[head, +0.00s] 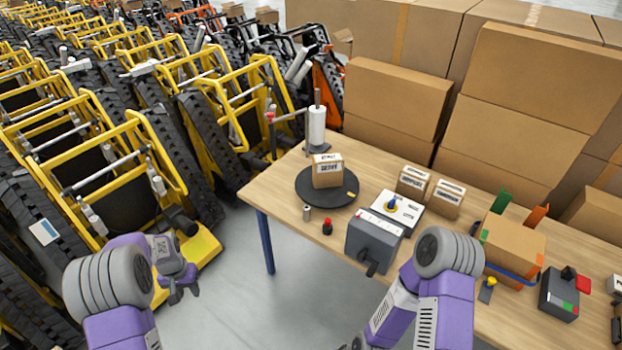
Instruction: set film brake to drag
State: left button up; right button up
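No label that I can read names the film brake.
A carton (327,177) sits on a black turntable (310,196). A grey crank box (373,246), a red button (327,227) and small cartons (413,182) share the wooden table (275,190). Yellow tracked carriers (150,130) crowd the left; large cartons (520,130) wall the back.

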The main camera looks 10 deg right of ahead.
aim_at(391, 204)
jog(key=z, duration=1.05)
jog(key=i, duration=1.3)
jog(key=z, duration=0.85)
